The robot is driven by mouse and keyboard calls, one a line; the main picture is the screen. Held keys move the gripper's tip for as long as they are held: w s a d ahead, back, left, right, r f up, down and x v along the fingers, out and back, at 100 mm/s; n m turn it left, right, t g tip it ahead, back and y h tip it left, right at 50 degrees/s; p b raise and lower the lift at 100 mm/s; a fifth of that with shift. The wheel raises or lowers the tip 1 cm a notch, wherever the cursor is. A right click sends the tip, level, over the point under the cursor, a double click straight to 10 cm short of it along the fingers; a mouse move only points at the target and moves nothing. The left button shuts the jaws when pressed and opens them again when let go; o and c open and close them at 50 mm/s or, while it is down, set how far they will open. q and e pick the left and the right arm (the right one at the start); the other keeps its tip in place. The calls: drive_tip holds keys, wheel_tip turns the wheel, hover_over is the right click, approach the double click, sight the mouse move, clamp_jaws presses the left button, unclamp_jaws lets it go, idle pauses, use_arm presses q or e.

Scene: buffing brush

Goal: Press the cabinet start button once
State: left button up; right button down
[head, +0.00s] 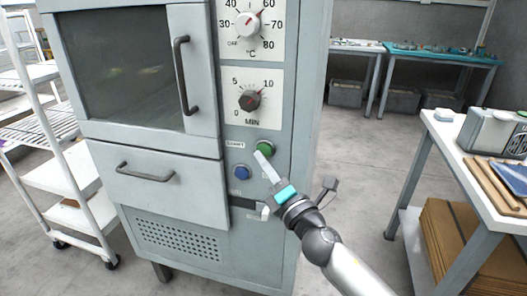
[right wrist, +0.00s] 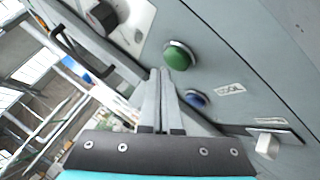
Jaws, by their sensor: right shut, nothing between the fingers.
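The grey cabinet (head: 170,235) stands at the left and centre of the head view. Its green button (head: 265,148), beside a label that seems to read START, is on the control column below the MIN dial. The green button also shows in the right wrist view (right wrist: 179,55). A blue button (head: 236,172) is below and left of it. My right gripper (head: 260,156) is shut and empty, its fingertips close to the green button in the head view. In the right wrist view the fingertips (right wrist: 160,72) are just below the green button; I cannot tell whether they touch. My left gripper is not in view.
Above the buttons are a MIN dial (head: 249,100) and a temperature dial (head: 247,24). A white switch (right wrist: 267,145) is lower on the panel. A wheeled rack (head: 62,180) stands left, a worktable (head: 455,150) right. Floor between cabinet and worktable is open.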

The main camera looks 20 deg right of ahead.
idle(0.7)
drive_tip(key=shift+w+d, duration=0.3)
drive_tip(key=shift+w, duration=0.1)
drive_tip(key=shift+w+d, duration=0.3)
drive_tip(key=shift+w, duration=0.1)
idle(0.7)
drive_tip(key=shift+s+a, duration=0.1)
drive_tip(key=shift+s, duration=0.05)
drive_tip(key=shift+s+a, duration=0.45)
drive_tip(key=shift+s, duration=0.2)
drive_tip(key=shift+s+a+p, duration=0.2)
drive_tip(key=shift+s+a, duration=0.5)
drive_tip(key=shift+s, duration=0.35)
drive_tip(key=shift+s+a+p, duration=0.2)
drive_tip(key=shift+s+a, duration=0.5)
drive_tip(key=shift+s, duration=0.3)
